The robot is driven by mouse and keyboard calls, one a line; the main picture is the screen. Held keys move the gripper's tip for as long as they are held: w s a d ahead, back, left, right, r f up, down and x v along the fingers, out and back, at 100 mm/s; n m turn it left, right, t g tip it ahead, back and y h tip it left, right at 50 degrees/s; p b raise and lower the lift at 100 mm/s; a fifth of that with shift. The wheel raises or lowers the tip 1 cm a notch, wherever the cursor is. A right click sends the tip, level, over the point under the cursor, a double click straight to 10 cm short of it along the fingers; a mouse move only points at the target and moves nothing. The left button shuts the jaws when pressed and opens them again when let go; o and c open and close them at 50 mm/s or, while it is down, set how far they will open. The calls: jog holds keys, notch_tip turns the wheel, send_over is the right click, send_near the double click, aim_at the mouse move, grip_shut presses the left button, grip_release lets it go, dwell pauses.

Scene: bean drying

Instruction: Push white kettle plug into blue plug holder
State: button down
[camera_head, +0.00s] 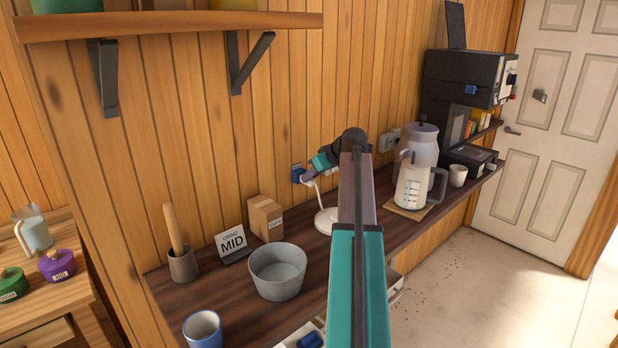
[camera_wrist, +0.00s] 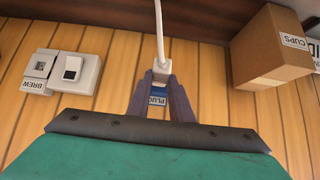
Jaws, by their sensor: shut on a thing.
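My gripper (camera_wrist: 161,80) is shut on the white kettle plug (camera_wrist: 160,76), which is mostly hidden between the dark fingers in the wrist view. A white cord (camera_wrist: 159,30) runs from the plug. The blue plug holder (camera_head: 297,173) is on the wood wall, right at my gripper (camera_head: 309,175) in the head view. In the wrist view its blue part with a "PLUG" label (camera_wrist: 157,100) shows between the fingers, in line with the plug. I cannot tell how deep the plug sits. The cord leads down to a round white base (camera_head: 326,220) on the counter.
A cardboard cups box (camera_head: 264,220), a "MID" card (camera_head: 232,244) and a grey bowl (camera_head: 277,272) stand on the counter left of the base. A "BREW" wall switch (camera_wrist: 73,70) is beside the holder.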

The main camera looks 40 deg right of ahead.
jog(key=shift+w+r, duration=0.2)
jog(key=shift+w, duration=0.25)
dwell(0.8)
jog(key=shift+s+b, duration=0.25)
jog(key=shift+b, duration=0.05)
dwell(0.4)
jog(key=c, duration=1.5)
grip_release()
jog(key=shift+f, duration=0.15)
jog(key=shift+s, duration=0.1)
jog(key=shift+p+v, duration=0.8)
jog(key=shift+v, duration=2.7)
